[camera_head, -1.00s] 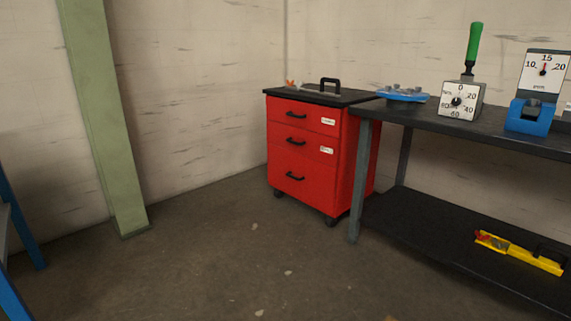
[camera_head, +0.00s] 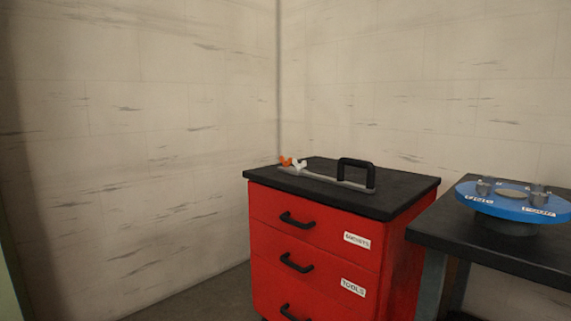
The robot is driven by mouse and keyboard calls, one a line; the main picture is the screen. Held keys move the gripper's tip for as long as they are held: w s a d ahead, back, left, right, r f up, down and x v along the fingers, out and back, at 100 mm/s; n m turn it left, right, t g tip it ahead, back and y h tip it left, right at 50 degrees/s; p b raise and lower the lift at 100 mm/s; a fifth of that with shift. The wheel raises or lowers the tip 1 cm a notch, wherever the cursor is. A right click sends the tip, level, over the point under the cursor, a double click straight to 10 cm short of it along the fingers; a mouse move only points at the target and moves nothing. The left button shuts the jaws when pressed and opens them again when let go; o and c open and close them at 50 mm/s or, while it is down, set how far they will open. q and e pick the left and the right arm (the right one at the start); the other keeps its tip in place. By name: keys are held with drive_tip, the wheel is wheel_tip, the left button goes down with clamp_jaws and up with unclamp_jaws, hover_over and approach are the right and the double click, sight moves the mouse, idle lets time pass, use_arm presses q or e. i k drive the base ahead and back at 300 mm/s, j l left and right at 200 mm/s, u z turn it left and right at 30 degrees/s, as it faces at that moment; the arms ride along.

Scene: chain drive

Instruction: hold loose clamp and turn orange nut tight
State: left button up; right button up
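A grey bar-shaped clamp (camera_head: 325,181) lies on the black top of a red drawer cabinet. A black handle (camera_head: 356,173) stands up at its right end. A small orange part (camera_head: 285,161), which looks like the orange nut, is at its left end, beside a small white part (camera_head: 299,166). I cannot tell from here how tight the nut is. Neither of my grippers shows in the head view.
The red cabinet (camera_head: 315,239) has black drawer handles and white labels, one reading TOOLS. A dark bench (camera_head: 478,242) stands close on its right, bearing a blue round turntable (camera_head: 515,205) with small metal parts. Pale walls meet in a corner behind.

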sight(286, 163)
drive_tip(key=i+z, duration=0.1)
drive_tip(key=z, duration=0.3)
drive_tip(key=i+j+z, duration=0.45)
drive_tip(key=j+z, duration=0.15)
drive_tip(key=i+j+z, duration=0.15)
drive_tip(key=j+z, duration=0.15)
drive_tip(key=j, duration=0.1)
